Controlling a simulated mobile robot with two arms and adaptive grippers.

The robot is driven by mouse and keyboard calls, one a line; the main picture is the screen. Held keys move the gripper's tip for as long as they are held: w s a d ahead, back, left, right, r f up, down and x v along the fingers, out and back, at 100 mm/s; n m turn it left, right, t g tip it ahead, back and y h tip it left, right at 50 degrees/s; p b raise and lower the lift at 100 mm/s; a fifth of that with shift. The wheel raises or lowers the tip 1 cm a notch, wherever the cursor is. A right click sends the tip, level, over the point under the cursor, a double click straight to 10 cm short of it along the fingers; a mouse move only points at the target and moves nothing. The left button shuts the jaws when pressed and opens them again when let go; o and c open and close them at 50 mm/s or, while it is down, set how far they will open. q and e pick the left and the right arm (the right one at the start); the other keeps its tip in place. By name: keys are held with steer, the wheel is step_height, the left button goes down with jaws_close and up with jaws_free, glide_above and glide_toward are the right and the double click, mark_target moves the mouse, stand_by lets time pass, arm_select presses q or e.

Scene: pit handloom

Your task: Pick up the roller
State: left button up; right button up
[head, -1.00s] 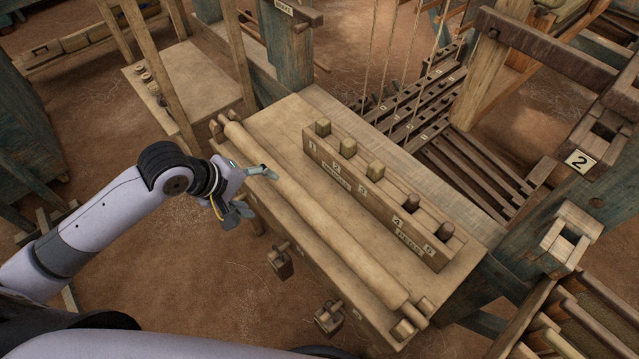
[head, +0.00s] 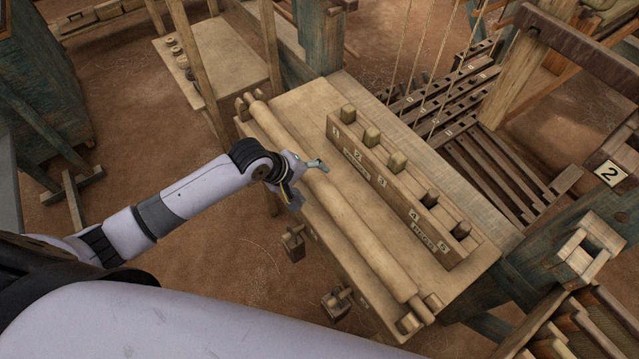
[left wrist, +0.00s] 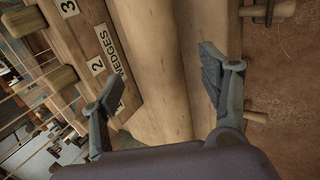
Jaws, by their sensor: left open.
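The roller (head: 350,222) is a long pale wooden cylinder with thinner ends. It lies along the near side of the wooden bench, resting on small blocks at both ends. My left gripper (head: 308,183) is open and empty over the roller, nearer its far-left end than its near-right end. In the left wrist view the roller (left wrist: 152,70) runs up the picture between the two spread fingers of my left gripper (left wrist: 160,82). Whether the fingers touch it I cannot tell. My right gripper is not in view.
A numbered peg rack (head: 395,185) labelled "wedges" and "pegs" stands on the bench (head: 300,92) just behind the roller. Wooden pieces (head: 293,243) hang at the bench's front. Loom posts, cords and treadles are beyond. The earth floor (head: 190,280) in front is clear.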

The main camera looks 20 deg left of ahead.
mark_target(314, 181)
arm_select(q)
steer(key=x, duration=0.4)
steer(key=shift+w+f, duration=0.1)
jaws_close()
stand_by(0.8)
steer(key=shift+w+r, duration=0.1)
steer(key=shift+r, duration=0.1)
